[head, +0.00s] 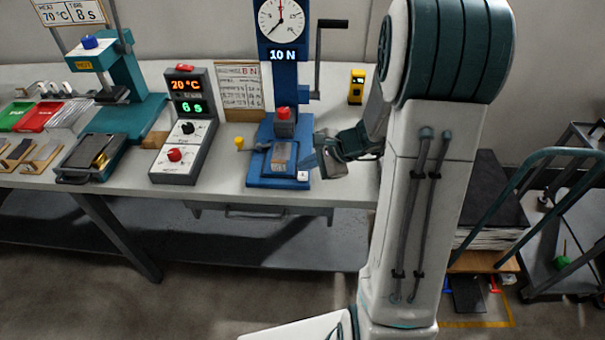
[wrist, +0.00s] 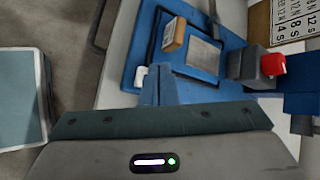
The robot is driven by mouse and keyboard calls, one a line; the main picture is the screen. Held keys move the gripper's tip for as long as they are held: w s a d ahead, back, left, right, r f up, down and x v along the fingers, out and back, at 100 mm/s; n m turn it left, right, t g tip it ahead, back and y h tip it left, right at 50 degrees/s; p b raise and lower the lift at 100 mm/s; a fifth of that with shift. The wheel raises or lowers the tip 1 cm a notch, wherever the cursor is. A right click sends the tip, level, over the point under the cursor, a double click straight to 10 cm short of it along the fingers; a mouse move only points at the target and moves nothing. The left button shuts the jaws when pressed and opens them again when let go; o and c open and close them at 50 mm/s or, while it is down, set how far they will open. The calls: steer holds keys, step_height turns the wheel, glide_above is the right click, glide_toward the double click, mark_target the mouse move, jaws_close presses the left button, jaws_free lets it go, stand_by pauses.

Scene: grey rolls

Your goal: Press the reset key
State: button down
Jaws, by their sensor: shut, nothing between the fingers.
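The small white key (head: 303,175), which I take for the reset key, sits on the front right corner of the blue base of the force press (head: 262,182). It also shows in the wrist view (wrist: 140,76), just left of my fingertips. My gripper (head: 309,160) is shut and empty, its blue fingers together. In the head view it is just above and behind the key. In the wrist view the fingertips (wrist: 157,72) appear close beside the key; I cannot tell whether they touch it. The press display (head: 283,54) reads 10 N.
The press has a red knob (head: 283,113), a grey plate (wrist: 202,52) and a crank handle (head: 318,60). A control box (head: 172,165) with a red button stands to the left. A yellow device (head: 356,86) stands behind. The table front (head: 225,183) is clear left of the press.

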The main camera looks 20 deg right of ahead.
mark_target(307, 176)
steer(key=shift+f, duration=0.15)
steer(key=shift+f+b, duration=0.3)
steer(key=shift+b, duration=0.3)
steer(key=shift+f+b, duration=0.5)
steer(key=shift+b, duration=0.05)
stand_by(0.5)
stand_by(0.4)
steer(key=shift+r+p, duration=0.6)
steer(key=shift+r, duration=0.35)
step_height(307, 176, up, 5)
steer(key=p, duration=0.3)
steer(key=shift+p, duration=0.35)
